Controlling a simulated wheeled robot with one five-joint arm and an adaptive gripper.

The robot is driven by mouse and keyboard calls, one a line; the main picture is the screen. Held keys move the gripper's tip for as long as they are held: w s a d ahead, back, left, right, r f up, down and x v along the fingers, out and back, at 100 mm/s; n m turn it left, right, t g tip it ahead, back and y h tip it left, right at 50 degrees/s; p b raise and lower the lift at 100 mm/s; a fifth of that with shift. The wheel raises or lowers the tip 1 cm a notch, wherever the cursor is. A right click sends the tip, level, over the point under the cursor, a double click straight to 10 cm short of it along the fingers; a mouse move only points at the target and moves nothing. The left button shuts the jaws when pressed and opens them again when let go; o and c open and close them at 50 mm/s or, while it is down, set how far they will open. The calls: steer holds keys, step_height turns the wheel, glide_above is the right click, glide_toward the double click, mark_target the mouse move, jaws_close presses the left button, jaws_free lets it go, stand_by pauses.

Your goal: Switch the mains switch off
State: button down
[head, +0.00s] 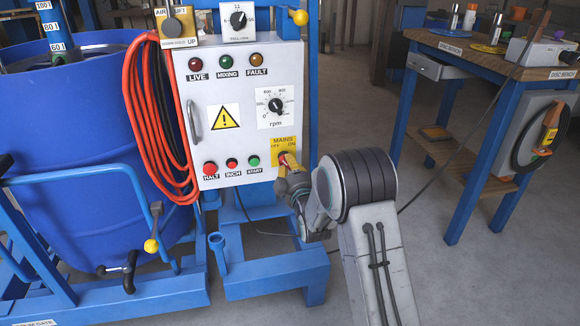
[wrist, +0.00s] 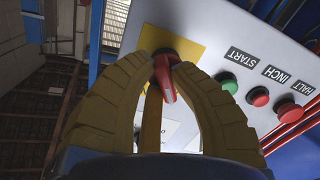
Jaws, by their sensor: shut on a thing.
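The mains switch is a red handle (head: 287,160) on a yellow plate (head: 288,144) labelled MAINS, at the lower right of the white control panel (head: 228,145). In the head view my gripper (head: 284,166) is at the handle and hides part of the plate and its lower lettering. In the wrist view the red handle (wrist: 164,80) stands between the two yellow fingertips of my gripper (wrist: 164,66), which are shut on it. The handle's exact angle against the markings is hard to tell.
HALT (head: 210,168), INCH (head: 232,164) and START (head: 254,161) buttons sit left of the switch. Orange hose (head: 150,110) hangs at the panel's left beside a blue drum (head: 80,150). A disc bench (head: 480,70) stands right, with open floor between.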

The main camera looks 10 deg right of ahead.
steer(key=shift+a+r+n, duration=0.1)
steer(key=shift+n, duration=0.9)
steer(key=c, duration=1.1)
jaws_free()
steer(key=shift+s, duration=0.1)
steer(key=s, duration=1.1)
steer(key=shift+s, duration=0.35)
